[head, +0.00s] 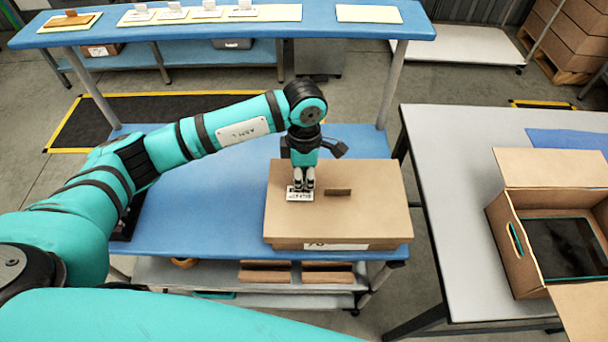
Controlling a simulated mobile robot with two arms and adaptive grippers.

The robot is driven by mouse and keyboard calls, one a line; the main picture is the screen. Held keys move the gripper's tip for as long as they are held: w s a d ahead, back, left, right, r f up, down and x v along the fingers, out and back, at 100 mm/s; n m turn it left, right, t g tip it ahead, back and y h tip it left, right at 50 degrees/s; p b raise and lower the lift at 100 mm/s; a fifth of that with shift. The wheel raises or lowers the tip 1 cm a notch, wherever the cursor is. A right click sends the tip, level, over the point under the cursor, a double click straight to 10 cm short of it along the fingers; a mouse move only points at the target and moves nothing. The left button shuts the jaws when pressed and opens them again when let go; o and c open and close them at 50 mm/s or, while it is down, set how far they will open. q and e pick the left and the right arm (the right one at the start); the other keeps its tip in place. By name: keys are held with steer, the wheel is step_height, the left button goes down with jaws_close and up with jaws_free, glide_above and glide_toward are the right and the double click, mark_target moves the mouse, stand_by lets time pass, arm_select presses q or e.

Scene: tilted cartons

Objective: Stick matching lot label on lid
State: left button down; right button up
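A closed brown carton (375,215) stands on the blue bench, its flat lid (350,175) facing up. A printed white label on its front side (345,246) is partly hidden under the lid's edge. My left gripper (303,188) points down over the left part of the lid. Its fingers are close together on a small white lot label (298,197) with dark print too small to read surely. The label is at the lid's surface; I cannot tell whether it touches. A small dark brown patch (338,192) lies on the lid, right of the gripper. My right gripper is out of view.
Several white labels stand on a pale strip (220,14) on the back blue shelf, beside an empty pale pad (369,14). The blue bench (210,200) is clear left of the carton. An open carton (522,262) holding a dark panel stands on the right table (450,190).

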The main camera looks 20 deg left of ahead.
arm_select(q)
steer(key=shift+f+b, duration=0.25)
steer(key=shift+b, duration=0.05)
stand_by(0.8)
stand_by(0.3)
steer(key=c, duration=1.4)
jaws_free()
step_height(320, 180, up, 18)
steer(key=p, duration=0.2)
steer(key=shift+w, duration=0.4)
steer(key=shift+a, duration=0.1)
